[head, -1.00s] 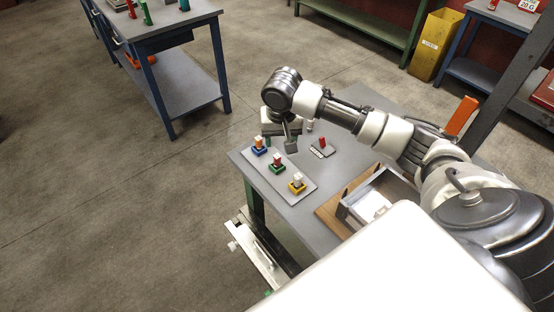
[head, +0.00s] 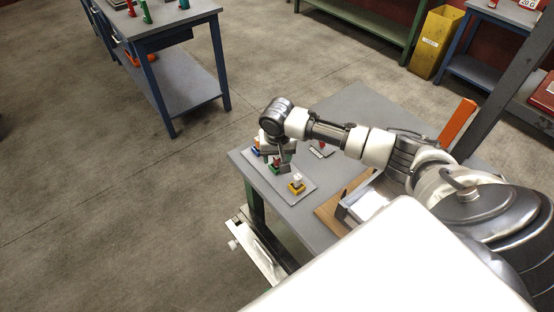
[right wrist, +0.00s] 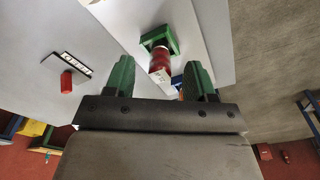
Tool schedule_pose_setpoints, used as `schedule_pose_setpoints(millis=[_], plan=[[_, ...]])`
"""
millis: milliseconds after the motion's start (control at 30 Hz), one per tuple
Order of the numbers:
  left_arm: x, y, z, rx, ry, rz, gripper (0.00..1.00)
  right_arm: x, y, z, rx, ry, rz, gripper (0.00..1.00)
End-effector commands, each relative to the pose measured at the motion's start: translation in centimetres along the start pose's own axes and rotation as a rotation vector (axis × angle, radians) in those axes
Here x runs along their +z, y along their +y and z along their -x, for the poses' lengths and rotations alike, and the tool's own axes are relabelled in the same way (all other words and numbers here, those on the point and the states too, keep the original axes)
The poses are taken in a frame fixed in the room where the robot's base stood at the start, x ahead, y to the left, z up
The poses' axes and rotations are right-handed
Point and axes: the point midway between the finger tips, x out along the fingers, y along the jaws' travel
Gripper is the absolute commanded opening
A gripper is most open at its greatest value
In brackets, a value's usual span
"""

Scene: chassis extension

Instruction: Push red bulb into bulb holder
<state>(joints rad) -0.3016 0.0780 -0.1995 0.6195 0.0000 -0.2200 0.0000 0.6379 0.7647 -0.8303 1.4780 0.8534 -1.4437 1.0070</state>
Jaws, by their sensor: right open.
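In the right wrist view a red bulb (right wrist: 160,60) with a pale end stands at a green holder (right wrist: 160,38); I cannot tell how deep it sits. My right gripper (right wrist: 160,70) is open, its green fingers apart on either side of the bulb in the picture; contact is not clear. In the head view my right gripper (head: 282,164) is over the holder board (head: 309,182) and largely hides the green holder (head: 275,168). A second red piece (right wrist: 67,82) stands by a small labelled plate (right wrist: 66,65). My left gripper is out of view.
The board also carries a yellow holder (head: 297,188) with a white-topped bulb and a blue holder (head: 255,151), partly hidden. A metal tray (head: 350,213) lies nearer on the grey table (head: 365,98). The table's back part is clear.

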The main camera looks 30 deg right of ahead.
Motion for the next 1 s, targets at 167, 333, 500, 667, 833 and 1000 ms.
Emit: schedule_pose_setpoints(millis=[167, 333, 500, 667, 833, 1000], plan=[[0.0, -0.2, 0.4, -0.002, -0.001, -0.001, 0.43, 0.0, 0.0, -1.9, 0.001, 0.0, 0.001, 0.55], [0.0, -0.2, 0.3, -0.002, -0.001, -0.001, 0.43, 0.0, 0.0, -2.2, 0.0, 0.002, 0.002, 0.55], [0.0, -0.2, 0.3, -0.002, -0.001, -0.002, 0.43, 0.0, 0.0, -2.2, 0.0, 0.001, 0.002, 0.55], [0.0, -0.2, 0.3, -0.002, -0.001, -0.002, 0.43, 0.0, 0.0, -2.1, 0.0, 0.001, 0.001, 0.36], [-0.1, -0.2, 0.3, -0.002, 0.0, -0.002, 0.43, 0.0, 0.0, -2.1, 0.0, 0.001, 0.001, 0.1], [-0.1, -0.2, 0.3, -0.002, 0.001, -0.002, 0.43, 0.0, 0.1, -2.1, 0.001, 0.001, 0.001, 0.03]])
